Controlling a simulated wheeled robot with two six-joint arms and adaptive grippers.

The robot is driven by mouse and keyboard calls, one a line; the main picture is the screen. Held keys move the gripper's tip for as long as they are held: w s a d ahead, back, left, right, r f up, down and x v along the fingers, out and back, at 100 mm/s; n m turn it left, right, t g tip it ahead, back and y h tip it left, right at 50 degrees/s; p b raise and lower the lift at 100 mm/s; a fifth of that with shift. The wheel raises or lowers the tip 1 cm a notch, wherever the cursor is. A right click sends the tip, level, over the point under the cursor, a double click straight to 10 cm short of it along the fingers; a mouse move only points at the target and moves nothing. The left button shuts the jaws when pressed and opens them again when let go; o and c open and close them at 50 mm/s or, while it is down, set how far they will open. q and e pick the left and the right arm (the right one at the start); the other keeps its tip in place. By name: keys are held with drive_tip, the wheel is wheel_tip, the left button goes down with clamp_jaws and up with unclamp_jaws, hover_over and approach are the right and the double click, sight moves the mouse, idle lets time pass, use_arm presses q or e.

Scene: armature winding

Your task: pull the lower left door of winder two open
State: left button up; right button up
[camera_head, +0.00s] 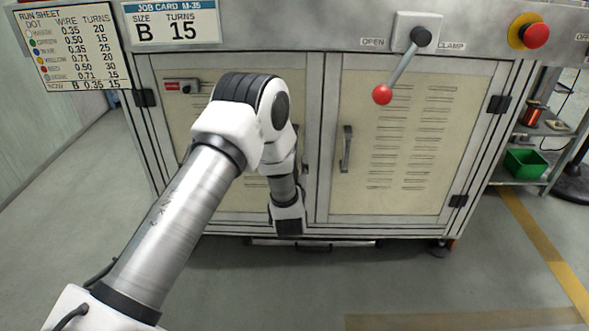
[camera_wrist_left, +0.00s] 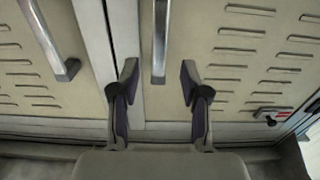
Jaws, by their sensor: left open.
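The left cabinet door (camera_head: 172,125) is cream in a grey frame and looks shut in the head view. My left arm covers much of it, and its handle is hidden there. In the left wrist view, which shows the doors upside down, the left door's bar handle (camera_wrist_left: 160,38) runs between the fingers of my left gripper (camera_wrist_left: 158,85). The gripper is open, with a finger on each side of the handle's end and gaps on both sides. How far the fingertips are from it in depth cannot be told. My right gripper is not in view.
The right door (camera_head: 400,140) is shut; its handle (camera_head: 347,150) also shows in the wrist view (camera_wrist_left: 52,45). Above are a red-knobbed clamp lever (camera_head: 400,70) and an emergency stop (camera_head: 535,36). A green bin (camera_head: 526,163) stands on the right shelf. The floor in front is clear.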

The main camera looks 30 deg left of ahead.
use_arm(q)
drive_tip(key=b+x, duration=0.2)
drive_tip(key=x, duration=0.5)
drive_tip(key=shift+w, duration=0.15)
drive_tip(key=shift+r, duration=0.1)
clamp_jaws()
